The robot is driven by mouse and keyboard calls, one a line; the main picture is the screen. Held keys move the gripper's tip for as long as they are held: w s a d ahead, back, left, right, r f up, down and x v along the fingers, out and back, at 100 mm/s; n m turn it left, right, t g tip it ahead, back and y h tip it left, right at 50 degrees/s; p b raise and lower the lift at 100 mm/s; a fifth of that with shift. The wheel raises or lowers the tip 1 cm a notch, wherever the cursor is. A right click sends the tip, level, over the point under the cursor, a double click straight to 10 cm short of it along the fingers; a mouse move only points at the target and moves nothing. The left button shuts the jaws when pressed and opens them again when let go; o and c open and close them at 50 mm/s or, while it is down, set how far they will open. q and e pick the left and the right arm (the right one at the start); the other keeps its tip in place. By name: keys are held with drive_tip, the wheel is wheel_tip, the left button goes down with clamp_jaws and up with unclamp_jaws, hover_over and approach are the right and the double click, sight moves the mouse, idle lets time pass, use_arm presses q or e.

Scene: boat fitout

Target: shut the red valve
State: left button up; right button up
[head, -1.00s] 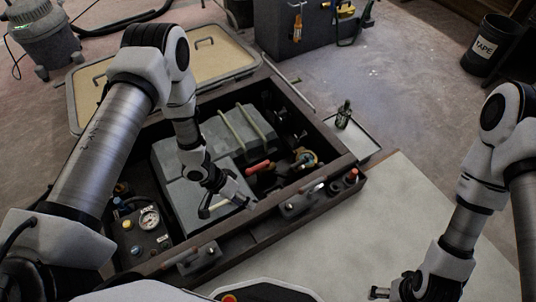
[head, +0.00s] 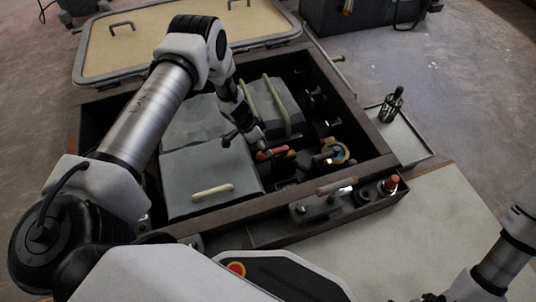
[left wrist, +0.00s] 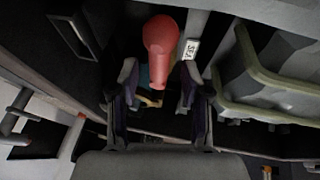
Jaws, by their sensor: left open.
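The red valve's handle (head: 270,153) is inside the open hatch box, beside the grey block. In the left wrist view the red handle (left wrist: 160,45) points up the picture, with a small white label beside it reading something like "SEA" (left wrist: 191,49). My left gripper (head: 246,140) is down in the hatch close to the handle. In the left wrist view its fingers (left wrist: 158,88) are apart on either side of the handle's line, and no grip on it shows. The valve body is mostly hidden. My right gripper (head: 436,297) is cut off by the bottom edge.
The wooden hatch rim (head: 240,208) surrounds the equipment. A brass-coloured fitting (head: 334,152) lies right of the valve. A tray (head: 405,140) holds a dark bottle-like item.

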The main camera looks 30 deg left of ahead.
use_arm(q)
drive_tip(key=b+x, duration=0.1)
drive_tip(key=x, duration=0.1)
drive_tip(key=shift+d+f, duration=0.1)
drive_tip(key=shift+f, duration=0.3)
drive_tip(key=shift+r, duration=0.1)
use_arm(e)
drive_tip(key=shift+w+f, duration=0.1)
drive_tip(key=shift+f, duration=0.75)
use_arm(q)
clamp_jaws()
